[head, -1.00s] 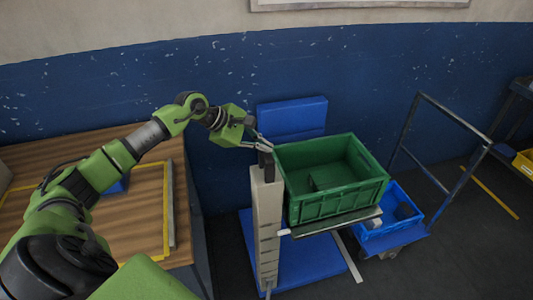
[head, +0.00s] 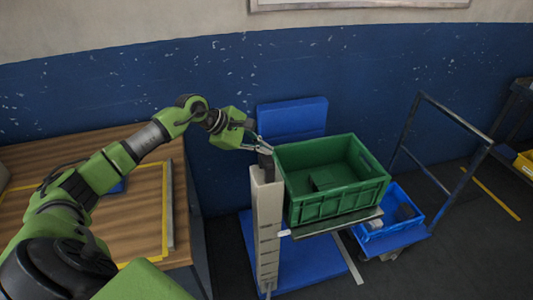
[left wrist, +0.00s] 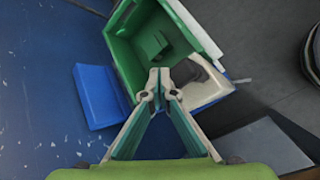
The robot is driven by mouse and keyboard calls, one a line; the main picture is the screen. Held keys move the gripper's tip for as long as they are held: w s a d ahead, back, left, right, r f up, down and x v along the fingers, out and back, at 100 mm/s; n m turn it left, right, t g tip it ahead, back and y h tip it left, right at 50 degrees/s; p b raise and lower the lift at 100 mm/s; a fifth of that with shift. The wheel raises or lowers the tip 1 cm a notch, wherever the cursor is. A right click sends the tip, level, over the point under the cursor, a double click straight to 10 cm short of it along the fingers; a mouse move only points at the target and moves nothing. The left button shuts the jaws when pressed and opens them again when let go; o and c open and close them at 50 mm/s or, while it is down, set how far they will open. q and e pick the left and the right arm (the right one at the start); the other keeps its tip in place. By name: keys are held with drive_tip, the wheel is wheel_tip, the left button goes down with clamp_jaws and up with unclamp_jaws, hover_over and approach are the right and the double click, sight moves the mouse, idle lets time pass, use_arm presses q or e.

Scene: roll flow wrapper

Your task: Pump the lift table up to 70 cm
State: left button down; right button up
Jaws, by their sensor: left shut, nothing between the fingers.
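The lift table has a pale upright column (head: 266,225) with dark scale marks and a platform (head: 340,226) beside it, with a white pointer (head: 284,233) at the column's edge. A green crate (head: 335,203) stands on the platform; it also shows in the left wrist view (left wrist: 125,50). My left gripper (head: 268,150) is at the column's top, by a short dark part (head: 265,161) there. In the left wrist view its fingertips (left wrist: 160,84) are together and empty, beside the pale column top (left wrist: 203,88). Whether they touch it I cannot tell. My right gripper is out of view.
A blue pad (head: 292,118) stands by the wall behind the crate. A wooden bench (head: 140,215) is at left. A trolley (head: 395,240) with a blue bin (head: 385,222) stands close at right.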

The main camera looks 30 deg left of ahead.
sight(262, 156)
use_arm(q)
drive_tip(key=shift+s+f+b, duration=0.1)
drive_tip(key=shift+f+b, duration=1.5)
drive_tip(key=shift+f, duration=0.2)
idle(1.0)
drive_tip(key=shift+r, duration=0.1)
drive_tip(key=shift+r+p, duration=1.2)
drive_tip(key=shift+r, duration=1.5)
wheel_tip(262, 156, up, 5)
drive_tip(key=shift+r+p, duration=0.1)
drive_tip(key=shift+p, duration=1.1)
